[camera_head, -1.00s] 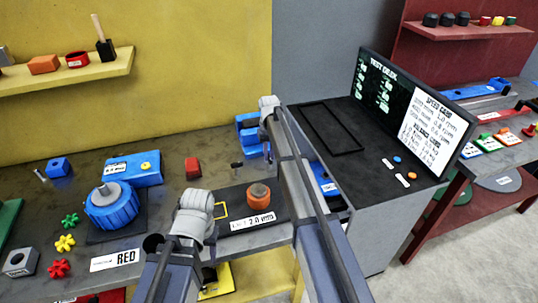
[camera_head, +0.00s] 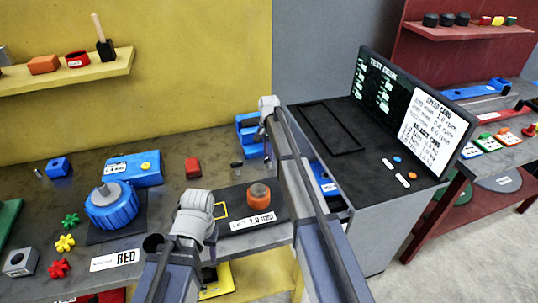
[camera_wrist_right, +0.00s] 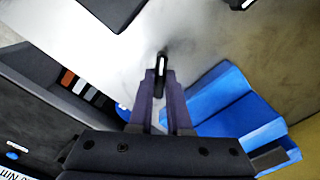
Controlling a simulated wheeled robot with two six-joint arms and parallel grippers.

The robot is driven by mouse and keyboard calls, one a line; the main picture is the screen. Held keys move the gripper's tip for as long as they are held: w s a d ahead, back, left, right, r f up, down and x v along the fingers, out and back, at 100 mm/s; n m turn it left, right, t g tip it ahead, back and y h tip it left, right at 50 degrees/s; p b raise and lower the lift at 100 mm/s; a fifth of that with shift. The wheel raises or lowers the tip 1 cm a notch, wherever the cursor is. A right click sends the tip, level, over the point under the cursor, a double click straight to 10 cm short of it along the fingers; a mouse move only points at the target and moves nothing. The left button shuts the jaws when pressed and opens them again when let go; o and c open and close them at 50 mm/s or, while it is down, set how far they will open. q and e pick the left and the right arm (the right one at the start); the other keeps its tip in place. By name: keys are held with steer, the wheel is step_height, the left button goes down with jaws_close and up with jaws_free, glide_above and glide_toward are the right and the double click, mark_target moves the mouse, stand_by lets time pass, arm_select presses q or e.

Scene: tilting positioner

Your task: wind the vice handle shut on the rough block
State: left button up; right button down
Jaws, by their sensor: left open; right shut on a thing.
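My right gripper (camera_wrist_right: 162,88) is shut on a slim black handle with a pale tip (camera_wrist_right: 161,62) in the right wrist view. The blue vice (camera_wrist_right: 235,105) lies to the right of the fingers there. In the head view the vice (camera_head: 247,130) stands at the back right of the bench, beside my right gripper (camera_head: 269,142). The rough block cannot be made out; the space between the vice jaws is hidden. My left gripper (camera_head: 209,272) is open, low at the bench's front edge, away from the vice and mostly hidden by my own arm.
A blue round fixture (camera_head: 113,208) sits on the left of the bench (camera_head: 165,185). Coloured star knobs lie at front left.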

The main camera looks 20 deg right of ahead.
steer(key=shift+m, duration=1.1)
steer(key=c, duration=0.9)
jaws_free()
steer(key=shift+o, duration=0.2)
step_height(320, 180, up, 8)
steer(key=p, duration=0.8)
steer(key=shift+f, duration=0.1)
